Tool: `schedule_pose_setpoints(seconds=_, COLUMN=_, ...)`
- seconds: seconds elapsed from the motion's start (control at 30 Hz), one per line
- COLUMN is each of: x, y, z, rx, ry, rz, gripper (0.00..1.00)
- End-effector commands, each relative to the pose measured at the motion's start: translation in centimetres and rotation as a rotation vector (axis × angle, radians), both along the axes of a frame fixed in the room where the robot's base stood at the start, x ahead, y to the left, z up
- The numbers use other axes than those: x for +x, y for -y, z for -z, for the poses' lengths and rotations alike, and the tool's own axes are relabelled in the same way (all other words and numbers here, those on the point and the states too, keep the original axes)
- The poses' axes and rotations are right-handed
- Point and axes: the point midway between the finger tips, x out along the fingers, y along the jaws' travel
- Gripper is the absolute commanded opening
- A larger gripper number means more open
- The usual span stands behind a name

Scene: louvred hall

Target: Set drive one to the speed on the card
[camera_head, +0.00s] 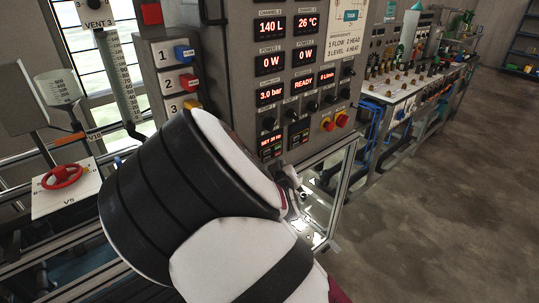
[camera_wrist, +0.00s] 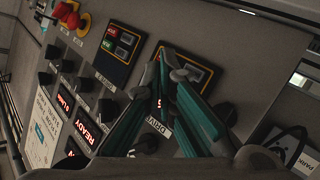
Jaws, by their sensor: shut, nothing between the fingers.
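My gripper (camera_wrist: 172,70) is shut and empty, its dark fingertips together in front of one drive panel (camera_wrist: 203,75) in the wrist view. The fingers hide much of that panel, and I cannot tell whether they touch it. A label beginning "DRIVE" shows beside the fingers, its number hidden. A second drive panel (camera_wrist: 122,42) with red and green buttons is clear of the gripper. In the head view, the left drive module (camera_head: 271,148) has a lit red "SET" line, too small to read surely. The right one (camera_head: 299,133) stands beside it. No card with a readable speed shows.
A paper (camera_head: 346,32) on the cabinet lists flow, head, level and heat. Knobs and red-yellow buttons (camera_head: 334,121) are close to the drives. A glazed frame (camera_head: 325,190) stands below the cabinet. A bench (camera_head: 400,95) and open floor (camera_head: 450,200) lie to the right.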

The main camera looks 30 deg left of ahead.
Motion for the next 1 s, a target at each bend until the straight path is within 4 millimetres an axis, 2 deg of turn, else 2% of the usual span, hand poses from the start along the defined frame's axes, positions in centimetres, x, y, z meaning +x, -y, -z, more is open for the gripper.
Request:
schedule_pose_setpoints(seconds=0.1, x=0.6, y=-1.2, z=0.0, rx=0.002, ry=0.001, rz=-0.001, gripper=0.00)
schedule_pose_setpoints(seconds=0.3, x=1.0, y=-2.2, z=0.0, rx=0.000, ry=0.001, rz=0.000, gripper=0.00)
schedule_pose_setpoints(seconds=1.0, x=1.0, y=-2.3, z=0.0, rx=0.000, ry=0.001, rz=0.000, gripper=0.00)
